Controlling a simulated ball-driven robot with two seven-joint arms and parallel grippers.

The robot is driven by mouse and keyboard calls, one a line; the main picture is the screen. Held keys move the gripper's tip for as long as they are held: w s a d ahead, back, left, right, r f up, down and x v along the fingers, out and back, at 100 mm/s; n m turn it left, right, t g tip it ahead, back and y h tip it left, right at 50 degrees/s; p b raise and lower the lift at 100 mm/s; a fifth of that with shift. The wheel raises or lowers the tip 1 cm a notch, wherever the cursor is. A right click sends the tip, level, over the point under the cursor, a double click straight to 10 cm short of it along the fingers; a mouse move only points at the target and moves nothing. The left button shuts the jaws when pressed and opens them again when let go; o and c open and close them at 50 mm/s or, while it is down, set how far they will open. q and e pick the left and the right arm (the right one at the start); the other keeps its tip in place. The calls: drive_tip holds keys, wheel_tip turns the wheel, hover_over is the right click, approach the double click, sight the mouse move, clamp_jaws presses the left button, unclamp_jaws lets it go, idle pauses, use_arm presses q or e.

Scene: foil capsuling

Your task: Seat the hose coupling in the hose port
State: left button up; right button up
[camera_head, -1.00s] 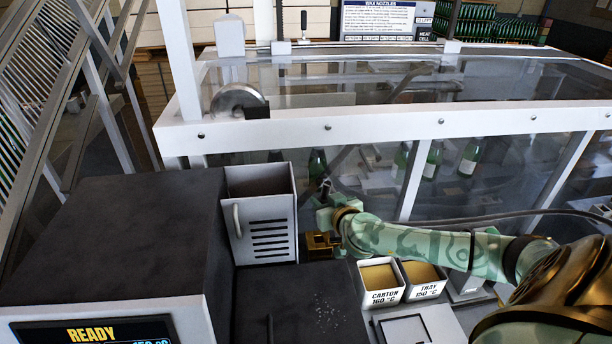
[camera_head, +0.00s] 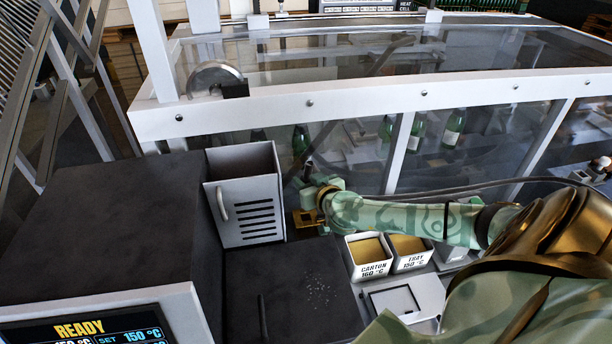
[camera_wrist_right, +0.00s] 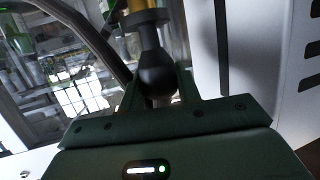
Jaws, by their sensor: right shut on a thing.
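My right gripper (camera_head: 312,193) is near the clear-panelled enclosure, just right of the white vented box. In the right wrist view its two green fingers (camera_wrist_right: 160,95) are shut on a dark, bulb-shaped piece, which looks like the hose coupling (camera_wrist_right: 156,68). A brass-coloured part (camera_wrist_right: 140,8) shows at the top, beyond the dark piece; I cannot tell whether they touch. In the head view a dark tip (camera_head: 308,169) sticks up from the gripper. A brass-coloured block (camera_head: 306,218) lies just below the gripper. I cannot make out the hose port for certain. My left gripper is not in view.
The white vented box (camera_head: 247,212) stands close left of the gripper. A black machine with a READY display (camera_head: 95,333) fills the left. Bottles (camera_head: 453,131) stand behind the clear panels.

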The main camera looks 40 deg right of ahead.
drive_tip(key=shift+f, duration=0.6)
drive_tip(key=shift+a+f+b, duration=0.1)
drive_tip(key=shift+f+b, duration=0.2)
drive_tip(key=shift+b, duration=0.1)
drive_tip(key=shift+w+a+f, duration=0.1)
drive_tip(key=shift+w+f, duration=0.05)
drive_tip(key=shift+f, duration=0.5)
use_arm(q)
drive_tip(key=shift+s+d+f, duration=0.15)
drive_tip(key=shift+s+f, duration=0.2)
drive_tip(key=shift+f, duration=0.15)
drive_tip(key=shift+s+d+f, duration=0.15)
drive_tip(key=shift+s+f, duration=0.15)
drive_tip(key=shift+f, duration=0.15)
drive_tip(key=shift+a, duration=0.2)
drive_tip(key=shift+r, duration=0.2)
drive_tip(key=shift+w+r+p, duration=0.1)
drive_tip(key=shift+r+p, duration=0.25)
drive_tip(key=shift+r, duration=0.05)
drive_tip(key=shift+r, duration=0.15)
